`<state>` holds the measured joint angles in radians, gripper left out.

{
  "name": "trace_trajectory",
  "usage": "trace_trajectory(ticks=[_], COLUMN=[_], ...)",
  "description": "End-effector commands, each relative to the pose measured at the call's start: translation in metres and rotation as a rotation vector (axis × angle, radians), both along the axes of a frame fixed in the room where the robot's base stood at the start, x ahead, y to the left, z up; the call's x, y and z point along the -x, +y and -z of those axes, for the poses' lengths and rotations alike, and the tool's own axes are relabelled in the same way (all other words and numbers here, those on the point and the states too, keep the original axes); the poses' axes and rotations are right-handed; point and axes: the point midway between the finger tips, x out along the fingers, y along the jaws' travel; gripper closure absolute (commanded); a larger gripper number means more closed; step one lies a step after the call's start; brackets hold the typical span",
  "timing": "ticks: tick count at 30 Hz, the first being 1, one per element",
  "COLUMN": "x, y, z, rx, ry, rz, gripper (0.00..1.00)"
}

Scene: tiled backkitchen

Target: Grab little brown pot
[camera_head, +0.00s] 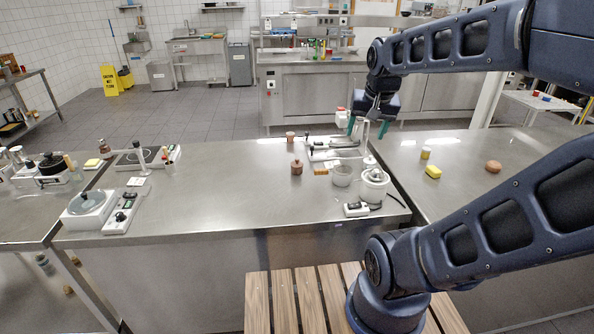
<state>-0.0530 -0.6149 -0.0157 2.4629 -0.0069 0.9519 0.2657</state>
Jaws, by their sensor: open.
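Two small brown pieces stand on the steel counter. The nearer one, a little brown pot (297,167) with what looks like a knob on top, is near the middle of the counter. A smaller brown item (290,137) stands behind it near the far edge; I cannot tell what it is. My gripper (368,130) hangs from the arm above the counter's far right part, to the right of both. Its green-tipped fingers are apart, with nothing clearly held between them. It is well apart from the pot.
Right of the pot on the counter (235,205) are a white appliance (374,186), a grey bowl (342,176) and a white device with rods (325,150). A scale-like device (88,204) stands at left. A yellow sponge (433,172) lies at right. The counter's middle left is clear.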

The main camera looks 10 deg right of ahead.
Motion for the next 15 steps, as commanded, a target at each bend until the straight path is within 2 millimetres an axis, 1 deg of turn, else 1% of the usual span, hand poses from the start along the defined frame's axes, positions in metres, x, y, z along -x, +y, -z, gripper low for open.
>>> trace_trajectory(ticks=[1,9,15], x=[-0.013,-0.074,-0.12], y=[0.003,0.02,0.037], z=[0.0,0.007,0.021], rx=[-0.018,-0.103,-0.143], ry=[0.019,0.097,0.151], rz=[0.042,0.312,0.516], gripper=[0.34,0.34,0.34])
